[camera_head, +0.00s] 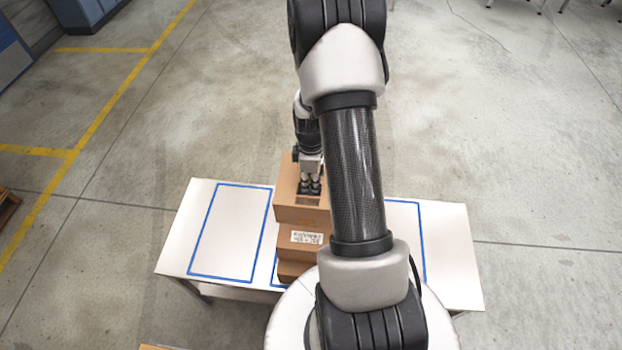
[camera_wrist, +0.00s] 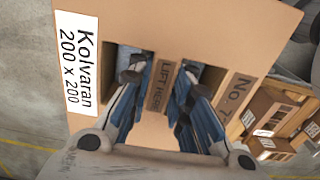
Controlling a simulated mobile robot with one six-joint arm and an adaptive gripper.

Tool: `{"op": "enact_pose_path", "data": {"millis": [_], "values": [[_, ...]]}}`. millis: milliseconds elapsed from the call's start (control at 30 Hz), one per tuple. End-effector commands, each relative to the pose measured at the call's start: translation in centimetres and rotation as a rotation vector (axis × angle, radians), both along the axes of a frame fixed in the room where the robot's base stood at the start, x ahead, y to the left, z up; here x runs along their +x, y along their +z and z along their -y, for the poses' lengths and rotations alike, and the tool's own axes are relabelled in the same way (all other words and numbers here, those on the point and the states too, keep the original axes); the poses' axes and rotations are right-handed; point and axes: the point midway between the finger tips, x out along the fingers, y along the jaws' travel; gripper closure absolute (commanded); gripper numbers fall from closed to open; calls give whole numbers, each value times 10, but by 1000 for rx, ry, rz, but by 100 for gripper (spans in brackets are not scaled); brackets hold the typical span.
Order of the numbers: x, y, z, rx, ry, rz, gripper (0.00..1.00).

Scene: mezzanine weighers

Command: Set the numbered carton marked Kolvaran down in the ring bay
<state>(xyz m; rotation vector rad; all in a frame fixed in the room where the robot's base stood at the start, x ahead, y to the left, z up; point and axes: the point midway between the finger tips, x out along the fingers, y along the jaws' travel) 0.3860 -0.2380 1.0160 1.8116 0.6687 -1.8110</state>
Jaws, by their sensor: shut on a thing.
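The Kolvaran carton (camera_wrist: 148,20) is brown cardboard. In the wrist view its white label reads "Kolvaran 200 x 200", with "LIFT HERE" between two slots and a "No." mark partly cut off. My gripper (camera_wrist: 160,85) has its fingers in the slots, shut on the strip between them. In the head view my gripper (camera_head: 310,190) is on the top of this carton (camera_head: 287,190), over the table (camera_head: 455,255). Blue outlines mark bays on the table, including a bare left bay (camera_head: 228,232). I see no ring mark; my arm hides part of the table.
Below the held carton is brown cardboard with a white label (camera_head: 307,237), too small to read; I cannot tell whether they touch. My arm covers most of the right bay (camera_head: 421,240). The wrist view shows other cartons (camera_wrist: 272,108) at the right.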

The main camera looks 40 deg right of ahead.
Motion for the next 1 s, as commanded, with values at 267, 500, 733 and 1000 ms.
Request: {"op": "enact_pose_path", "data": {"millis": [267, 500, 733, 1000], "values": [[1, -22, 0, -2, 0, 1, 100], [0, -39, 0, -1, 0, 1, 100], [0, -55, 0, -1, 0, 1, 100], [0, -65, 0, -1, 0, 1, 100]]}}
